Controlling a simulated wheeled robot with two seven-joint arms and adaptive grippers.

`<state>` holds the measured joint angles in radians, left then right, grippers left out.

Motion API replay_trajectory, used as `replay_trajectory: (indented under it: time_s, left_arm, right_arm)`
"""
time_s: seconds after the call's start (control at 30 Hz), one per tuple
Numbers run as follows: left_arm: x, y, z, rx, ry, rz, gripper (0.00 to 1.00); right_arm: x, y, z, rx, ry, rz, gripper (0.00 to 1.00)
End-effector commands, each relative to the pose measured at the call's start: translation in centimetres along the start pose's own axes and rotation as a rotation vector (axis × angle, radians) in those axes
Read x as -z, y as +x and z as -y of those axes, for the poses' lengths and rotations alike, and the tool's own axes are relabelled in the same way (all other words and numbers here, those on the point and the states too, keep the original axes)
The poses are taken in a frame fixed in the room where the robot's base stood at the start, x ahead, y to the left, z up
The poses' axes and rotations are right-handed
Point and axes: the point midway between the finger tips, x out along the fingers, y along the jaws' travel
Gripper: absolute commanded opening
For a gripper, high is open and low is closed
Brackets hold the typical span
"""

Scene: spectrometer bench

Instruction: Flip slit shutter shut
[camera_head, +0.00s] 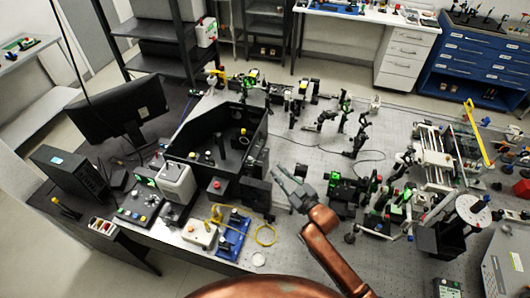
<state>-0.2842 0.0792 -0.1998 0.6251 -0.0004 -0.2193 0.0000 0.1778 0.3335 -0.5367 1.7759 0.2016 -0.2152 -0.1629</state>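The black open-topped spectrometer housing (181,140) stands on the bench left of the middle. A black block (255,194) sits at its near right corner. I cannot make out the slit shutter or its position at this size. My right gripper (277,178) is grey on a copper arm from the lower right. Its two fingers look spread and empty, pointing up and left, just right of the black block. I cannot tell whether they touch anything. My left gripper is out of view.
A blue tray (234,238) with yellow cable lies in front of the housing. Green-marked optics (341,187) crowd the right side. A monitor (117,106) and a white box (176,183) stand to the left. Bare perforated bench (300,150) lies beyond my gripper.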

Motion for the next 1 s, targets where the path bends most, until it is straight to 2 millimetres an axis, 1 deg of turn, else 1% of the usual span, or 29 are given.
replay_trajectory:
  time_s: [0.03,0.1,0.17,0.23,0.4,0.5,0.57,0.63,0.83,0.9,1.0]
  left_arm:
    - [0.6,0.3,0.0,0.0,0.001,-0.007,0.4]
    - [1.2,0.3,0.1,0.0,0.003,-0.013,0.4]
    - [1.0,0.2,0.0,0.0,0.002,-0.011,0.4]
    - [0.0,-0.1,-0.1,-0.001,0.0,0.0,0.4]
    - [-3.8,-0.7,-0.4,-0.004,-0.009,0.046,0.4]
    - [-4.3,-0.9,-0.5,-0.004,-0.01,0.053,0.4]
    - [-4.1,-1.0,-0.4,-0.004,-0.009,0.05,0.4]
    - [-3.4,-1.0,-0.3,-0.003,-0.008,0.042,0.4]
    - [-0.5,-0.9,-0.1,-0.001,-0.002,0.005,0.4]
    - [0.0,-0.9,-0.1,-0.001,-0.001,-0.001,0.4]
    - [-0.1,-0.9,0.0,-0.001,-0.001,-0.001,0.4]
  right_arm:
    - [0.5,0.5,0.1,0.006,-0.014,-0.026,0.17]
    - [1.2,1.1,0.2,0.009,-0.022,-0.049,0.17]
    - [1.4,1.7,0.1,0.009,-0.024,-0.056,0.17]
    - [1.6,2.6,0.0,0.008,-0.023,-0.058,0.17]
    - [1.7,5.3,-0.1,0.006,-0.022,-0.055,0.17]
    - [1.7,6.7,-0.1,0.006,-0.022,-0.054,0.17]
    - [1.7,7.4,-0.1,0.006,-0.023,-0.054,0.17]
    - [1.8,8.1,0.0,0.007,-0.022,-0.055,0.17]
    - [1.7,8.8,0.1,0.009,-0.022,-0.054,0.17]
    - [1.7,8.8,0.1,0.01,-0.022,-0.054,0.17]
    - [1.7,8.8,0.1,0.009,-0.022,-0.054,0.17]
